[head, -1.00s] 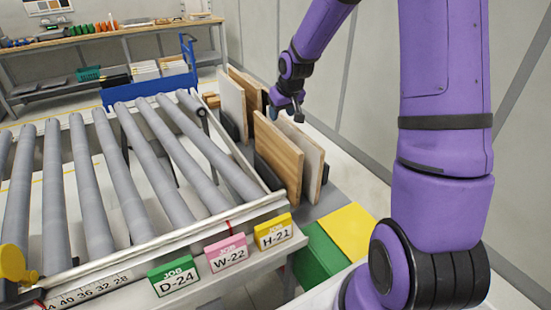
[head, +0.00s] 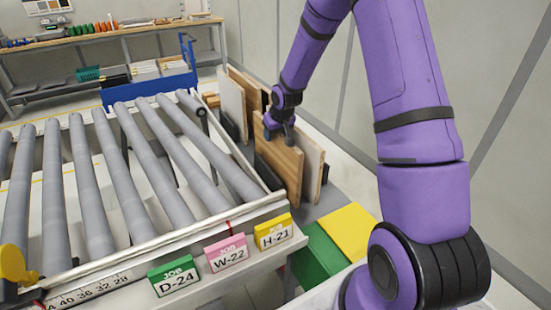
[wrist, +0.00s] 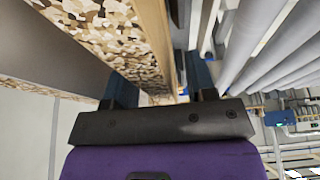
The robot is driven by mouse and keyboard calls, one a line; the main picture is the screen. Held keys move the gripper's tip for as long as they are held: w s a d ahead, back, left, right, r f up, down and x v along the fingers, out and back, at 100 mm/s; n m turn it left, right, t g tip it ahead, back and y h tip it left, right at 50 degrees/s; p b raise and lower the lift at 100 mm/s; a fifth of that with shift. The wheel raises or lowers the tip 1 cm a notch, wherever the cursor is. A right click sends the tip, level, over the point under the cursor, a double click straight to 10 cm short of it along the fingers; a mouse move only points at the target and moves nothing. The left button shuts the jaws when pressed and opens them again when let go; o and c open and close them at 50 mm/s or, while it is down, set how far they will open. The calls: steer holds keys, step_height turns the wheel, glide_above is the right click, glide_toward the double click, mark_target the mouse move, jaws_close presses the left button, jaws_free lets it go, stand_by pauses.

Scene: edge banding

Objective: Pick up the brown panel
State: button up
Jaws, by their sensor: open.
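A brown wood-grain panel (head: 277,168) stands on edge in the rack right of the rollers, in front of a pale grey panel (head: 312,170). My gripper (head: 279,137) is at the top edge of the brown panel in the head view, pointing down. In the wrist view my gripper (wrist: 160,82) is open, its two blue fingers apart, with a panel's wood-toned face and speckled chipboard edge (wrist: 155,45) between them. I cannot tell whether the fingers touch it. The panel's lower part is hidden in the wrist view.
A dark panel (head: 268,174) leans on the roller side. More panels, one whitish (head: 232,106), stand farther back. The roller conveyor (head: 140,165) fills the left. A wall is close on the right.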

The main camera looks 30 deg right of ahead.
steer(key=shift+c, duration=0.5)
jaws_close()
stand_by(1.0)
